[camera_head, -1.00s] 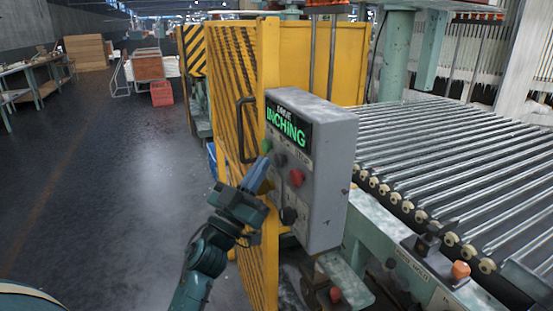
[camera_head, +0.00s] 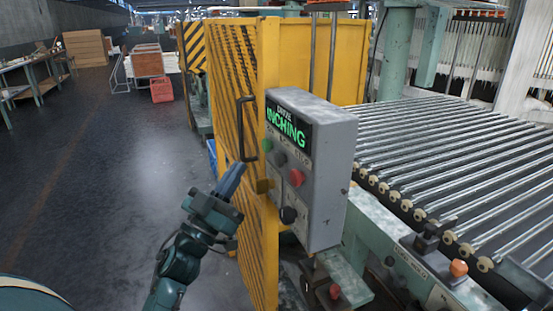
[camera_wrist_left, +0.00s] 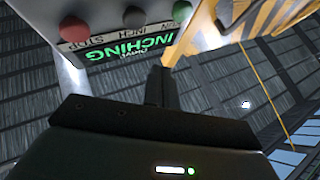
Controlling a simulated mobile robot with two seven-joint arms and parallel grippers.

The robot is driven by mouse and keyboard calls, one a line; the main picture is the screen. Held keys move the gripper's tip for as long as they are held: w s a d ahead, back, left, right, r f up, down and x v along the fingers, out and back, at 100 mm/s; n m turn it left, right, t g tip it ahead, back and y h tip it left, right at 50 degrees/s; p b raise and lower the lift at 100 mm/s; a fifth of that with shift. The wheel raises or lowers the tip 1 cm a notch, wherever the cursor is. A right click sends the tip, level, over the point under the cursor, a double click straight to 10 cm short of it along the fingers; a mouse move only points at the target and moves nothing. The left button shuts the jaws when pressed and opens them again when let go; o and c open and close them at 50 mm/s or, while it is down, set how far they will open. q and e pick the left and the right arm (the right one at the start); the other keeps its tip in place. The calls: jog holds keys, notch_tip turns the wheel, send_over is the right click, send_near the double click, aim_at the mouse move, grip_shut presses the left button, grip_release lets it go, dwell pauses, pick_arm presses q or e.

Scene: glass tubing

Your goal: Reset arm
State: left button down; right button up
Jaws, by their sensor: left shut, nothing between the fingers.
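My left gripper (camera_head: 232,178) is shut and empty, its fingers pointing up and toward the yellow panel. It is apart from the grey control box (camera_head: 330,170), to its left. The box has a lit green "INCHING" display (camera_head: 288,131), a green button (camera_head: 268,144), a dark button (camera_head: 279,158), a red button (camera_head: 296,177) and a black knob (camera_head: 288,215). In the left wrist view, the shut fingers (camera_wrist_left: 162,75) show below the upside-down display (camera_wrist_left: 125,45), with the red button (camera_wrist_left: 73,28) and green button (camera_wrist_left: 182,10) above. My right gripper is not in view.
A yellow striped panel with a dark handle (camera_head: 246,128) stands just right of my left gripper. A roller conveyor (camera_head: 450,170) runs along the right. Open floor (camera_head: 120,180) lies to the left, with a red crate (camera_head: 161,90) farther back.

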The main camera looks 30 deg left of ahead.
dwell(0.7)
pick_arm(q)
jog(key=s+d+f+n+g+y, duration=0.1)
jog(key=s+d+f+g+y, duration=0.15)
jog(key=f, duration=0.65)
jog(key=s+d+f+n+g+y, duration=0.1)
jog(key=d+f+g, duration=0.3)
jog(key=f, duration=0.5)
jog(key=s+d+f+m+g+h, duration=0.1)
jog(key=s+d+f+g, duration=0.3)
jog(key=s+f, duration=0.3)
jog(key=s+d+f+m+g+h, duration=0.2)
jog(key=s+d+f+g, duration=0.2)
jog(key=f, duration=0.5)
jog(key=s+d, duration=0.2)
jog(key=s, duration=0.1)
jog(key=shift+d+f, duration=0.3)
jog(key=shift+f, duration=0.05)
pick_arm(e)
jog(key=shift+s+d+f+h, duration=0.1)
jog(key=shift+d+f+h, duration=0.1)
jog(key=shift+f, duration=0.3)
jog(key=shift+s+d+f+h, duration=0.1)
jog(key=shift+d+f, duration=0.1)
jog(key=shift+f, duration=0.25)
pick_arm(q)
jog(key=shift+r, duration=0.1)
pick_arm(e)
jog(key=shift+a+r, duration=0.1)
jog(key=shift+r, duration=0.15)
